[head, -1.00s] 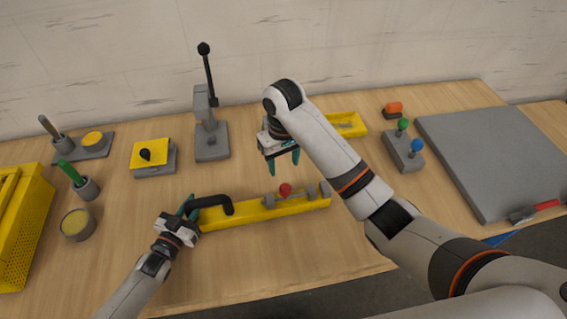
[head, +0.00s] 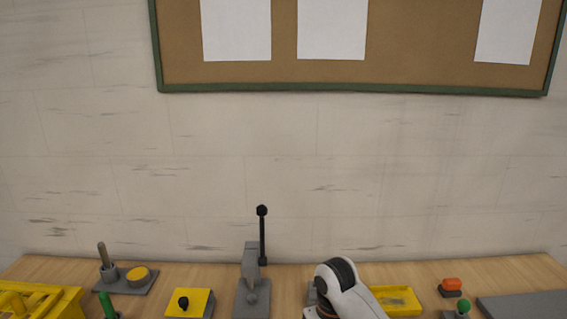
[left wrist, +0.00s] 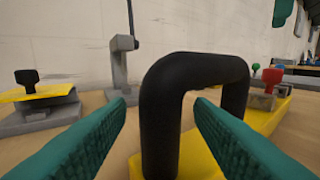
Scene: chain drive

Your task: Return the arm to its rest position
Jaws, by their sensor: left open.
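In the left wrist view my left gripper (left wrist: 160,130) is open, its two green fingers on either side of a black handle (left wrist: 195,75) with a gap on each side. The handle stands on a yellow bar (left wrist: 205,165), which also carries a red knob (left wrist: 271,76). In the head view only a white and dark joint of my right arm (head: 345,290) shows at the bottom edge. My right gripper is outside the head view, and so are my left arm and the yellow bar.
Along the table's back stand a lever press (head: 252,275), a yellow-topped box (head: 190,302), a yellow tray (head: 398,301), an orange button (head: 452,285) and a yellow crate (head: 40,300). A cork board (head: 400,72) hangs on the wall behind.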

